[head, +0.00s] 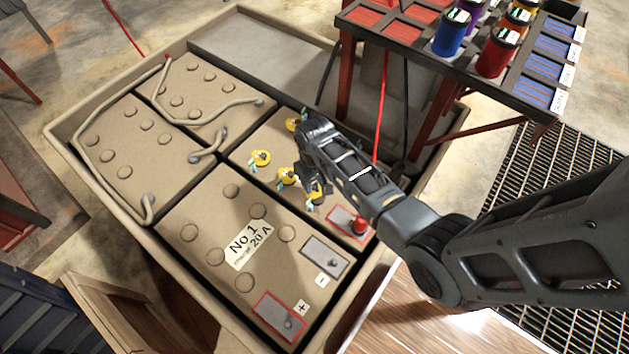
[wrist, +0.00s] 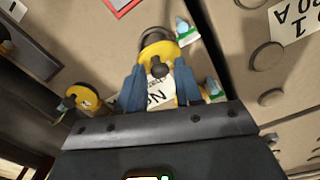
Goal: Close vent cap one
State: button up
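Several yellow vent caps sit on the back right battery (head: 278,140) in the head view. One cap (head: 260,158) and another (head: 287,176) lie left of my gripper (head: 313,178). A third cap (head: 316,190) is partly hidden beneath it. In the wrist view, my gripper (wrist: 161,78) has two blue fingers apart with a visible gap and nothing held. A yellow cap with a dark knob (wrist: 157,52) lies just beyond the fingertips; I cannot tell whether they touch it. Another yellow cap (wrist: 80,101) is at the left. I cannot read which cap is one.
Small white-green tags (wrist: 186,30) stand beside the caps. A red-framed terminal with a red post (head: 359,225) is close right of my gripper. The tan tray's rim (head: 385,255) surrounds the batteries. A rack with coloured canisters (head: 497,52) stands at upper right.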

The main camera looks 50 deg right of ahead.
grip_shut()
jog(key=shift+s, duration=0.1)
jog(key=shift+s+f+t+p, duration=0.2)
jog(key=shift+s+t+p, duration=0.25)
jog(key=shift+t, duration=0.45)
jog(key=shift+s+a+f+t, duration=0.1)
jog(key=shift+s+f+t, duration=0.25)
jog(key=shift+s+t, duration=0.25)
jog(key=t+b, duration=0.1)
jog(key=s+f+t+b, duration=0.1)
jog(key=shift+f+t, duration=0.15)
jog(key=shift+t, duration=0.15)
jog(key=shift+s+f+t+b, duration=0.1)
jog(key=shift+t+b, duration=0.5)
jog(key=shift+b, duration=0.05)
